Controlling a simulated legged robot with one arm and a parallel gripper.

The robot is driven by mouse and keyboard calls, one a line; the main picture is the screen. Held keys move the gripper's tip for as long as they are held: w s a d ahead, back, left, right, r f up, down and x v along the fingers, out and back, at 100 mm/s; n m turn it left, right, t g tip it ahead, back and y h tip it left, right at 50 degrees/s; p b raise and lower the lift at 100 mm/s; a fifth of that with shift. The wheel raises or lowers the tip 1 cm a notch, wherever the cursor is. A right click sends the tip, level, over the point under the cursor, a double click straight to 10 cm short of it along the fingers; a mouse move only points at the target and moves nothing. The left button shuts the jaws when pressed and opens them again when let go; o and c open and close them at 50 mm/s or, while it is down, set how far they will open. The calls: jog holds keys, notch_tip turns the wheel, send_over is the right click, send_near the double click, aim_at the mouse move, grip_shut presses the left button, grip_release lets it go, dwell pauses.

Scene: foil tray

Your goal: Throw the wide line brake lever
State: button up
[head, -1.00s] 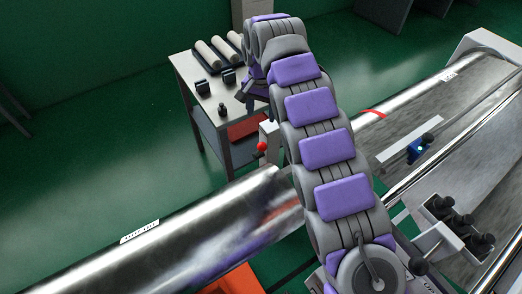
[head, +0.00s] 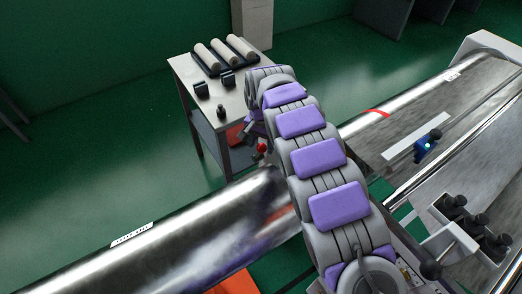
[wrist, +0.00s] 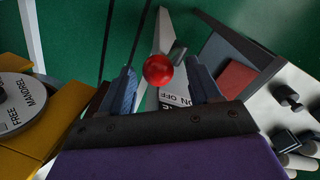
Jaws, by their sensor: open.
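The brake lever's red ball knob (head: 262,148) shows in the head view just below my gripper (head: 255,134), between the side table and the long metal roller. In the wrist view the red knob (wrist: 158,69) appears between the two blue fingers of my gripper (wrist: 161,75). The fingers are open, one on each side of the knob, with visible gaps. I cannot tell how deep the knob sits between them. A plate with "ON OFF" lettering (wrist: 176,99) shows below the knob. The lever's shaft is mostly hidden.
A side table (head: 182,70) holds rollers and small dark parts. The shiny long roller (head: 170,235) crosses the lower left. A yellow part with a grey "FREE MANDREL" disc (wrist: 20,104) is left in the wrist view. Green floor is open at left.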

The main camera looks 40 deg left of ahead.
jog(key=shift+d+f, duration=0.1)
jog(key=shift+f, duration=1.2)
grip_shut()
